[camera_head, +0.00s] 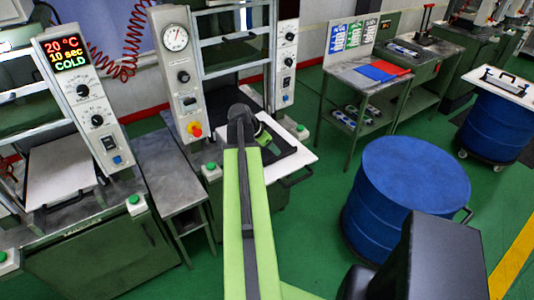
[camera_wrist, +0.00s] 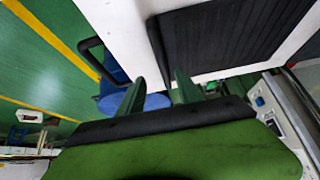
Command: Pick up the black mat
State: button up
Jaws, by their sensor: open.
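The black mat (camera_wrist: 225,38) is a dark ribbed sheet lying on a white board (camera_wrist: 115,25). In the head view the mat (camera_head: 284,139) shows just right of my arm, on the board (camera_head: 303,158) at the middle press; my arm hides part of it. My gripper (camera_wrist: 160,80) is open and empty, with its two green fingers apart, close to the near edge of the board and mat. In the head view my gripper (camera_head: 265,138) shows only in part, over or beside the mat; the exact gap cannot be told.
The board has a black handle (camera_wrist: 90,52). The press's control column (camera_head: 185,75) stands close left of my arm. A blue drum (camera_head: 415,175) stands to the right.

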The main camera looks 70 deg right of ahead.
jog(key=shift+s+d+f, duration=0.25)
jog(key=shift+d+f, duration=0.1)
jog(key=shift+f, duration=0.25)
jog(key=b+x, duration=0.4)
jog(key=x, duration=0.1)
jog(key=shift+w+d+f+b, duration=0.1)
jog(key=shift+d+f+b, duration=0.1)
jog(key=shift+b, duration=0.15)
jog(key=shift+r, duration=0.25)
grip_shut()
